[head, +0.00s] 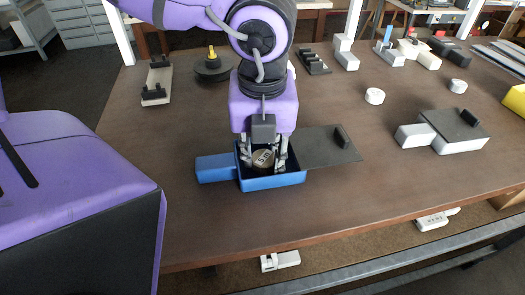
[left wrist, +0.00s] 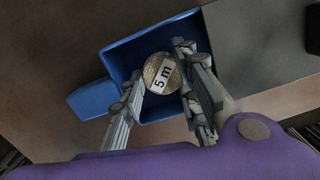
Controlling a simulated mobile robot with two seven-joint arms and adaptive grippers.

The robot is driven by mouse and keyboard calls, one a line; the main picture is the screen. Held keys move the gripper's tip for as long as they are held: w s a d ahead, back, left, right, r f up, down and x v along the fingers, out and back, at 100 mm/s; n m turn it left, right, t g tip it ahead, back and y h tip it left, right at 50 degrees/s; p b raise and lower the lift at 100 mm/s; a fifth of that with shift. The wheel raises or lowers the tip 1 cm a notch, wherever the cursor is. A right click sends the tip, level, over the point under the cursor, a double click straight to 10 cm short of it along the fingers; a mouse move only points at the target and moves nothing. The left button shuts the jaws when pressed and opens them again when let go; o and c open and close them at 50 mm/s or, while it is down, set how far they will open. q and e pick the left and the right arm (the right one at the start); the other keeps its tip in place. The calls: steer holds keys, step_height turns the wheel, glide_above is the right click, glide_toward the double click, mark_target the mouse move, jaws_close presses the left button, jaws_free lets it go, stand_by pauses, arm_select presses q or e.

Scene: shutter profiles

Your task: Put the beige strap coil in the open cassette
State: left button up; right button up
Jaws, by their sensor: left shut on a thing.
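The beige strap coil (left wrist: 161,72), marked "5 m", is between the fingers of my left gripper (left wrist: 160,85), which is shut on it. The coil also shows in the head view (head: 263,158), inside the outline of the blue open cassette (head: 288,182). In the left wrist view the blue cassette (left wrist: 122,62) surrounds the coil on several sides. I cannot tell whether the coil touches the cassette's floor. A dark lid plate (head: 325,147) with a raised grip extends to the right of the cassette. My right gripper is not in view.
A white cassette with a dark lid (head: 455,125) stands at right. Two white coils (head: 374,96) (head: 458,86) lie on the brown table (head: 190,225). The table's front left is clear.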

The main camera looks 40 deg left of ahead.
mark_target(262, 165)
arm_select(q)
steer(key=o, duration=0.9)
steer(key=shift+f, duration=0.1)
steer(key=shift+c, duration=0.2)
step_height(262, 165, up, 12)
steer(key=s+p, duration=0.1)
steer(key=shift+d+r, duration=0.2)
steer(key=shift+d, duration=0.25)
